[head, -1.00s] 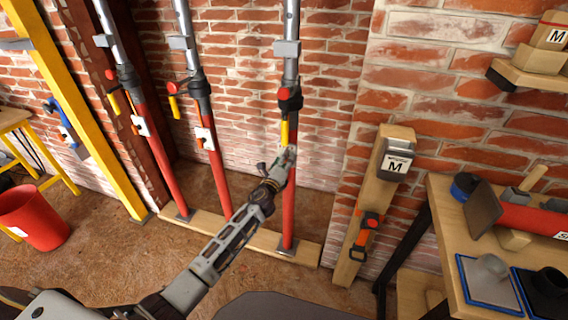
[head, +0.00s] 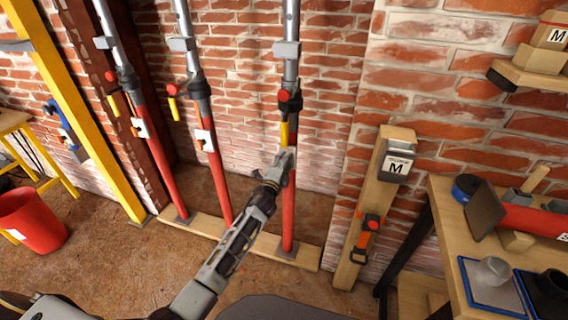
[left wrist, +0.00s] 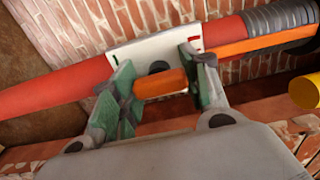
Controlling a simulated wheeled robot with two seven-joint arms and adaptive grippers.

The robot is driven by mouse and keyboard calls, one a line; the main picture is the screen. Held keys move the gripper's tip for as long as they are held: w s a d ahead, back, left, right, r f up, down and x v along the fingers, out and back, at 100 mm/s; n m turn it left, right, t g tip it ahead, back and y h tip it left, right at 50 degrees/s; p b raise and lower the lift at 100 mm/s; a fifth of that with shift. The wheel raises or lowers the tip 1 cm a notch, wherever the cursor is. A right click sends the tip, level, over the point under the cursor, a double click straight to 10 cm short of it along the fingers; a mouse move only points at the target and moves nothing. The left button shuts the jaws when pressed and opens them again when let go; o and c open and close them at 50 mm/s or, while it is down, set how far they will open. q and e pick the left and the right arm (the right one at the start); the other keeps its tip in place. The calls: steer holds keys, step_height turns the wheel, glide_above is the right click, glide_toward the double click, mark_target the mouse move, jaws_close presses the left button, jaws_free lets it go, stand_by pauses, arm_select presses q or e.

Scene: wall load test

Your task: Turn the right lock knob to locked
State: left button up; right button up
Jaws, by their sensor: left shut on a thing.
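The right prop, a red tube (head: 289,205) with a grey upper pole (head: 291,65), stands upright against the brick wall. My left gripper (head: 285,158) is at this prop, just below its yellow handle (head: 285,133), and covers its lock in the head view. In the left wrist view, a white lock plate (left wrist: 145,50) sits on the red tube (left wrist: 60,92). An orange knob (left wrist: 160,84) lies in front of the plate, between the green-padded fingers of my left gripper (left wrist: 165,88), which is shut on it. A small red mark shows at the plate's right end. My right gripper is out of view.
Two similar props (head: 155,150) (head: 212,150) stand to the left, with white lock plates. A wooden board (head: 368,215) with a grey box marked M leans right. A workbench (head: 450,235) is at far right, a red bucket (head: 32,220) at far left.

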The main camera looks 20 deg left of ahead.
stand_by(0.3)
arm_select(q)
steer(key=o, duration=1)
steer(key=shift+s+a, duration=0.2)
steer(key=shift+s, duration=5.75)
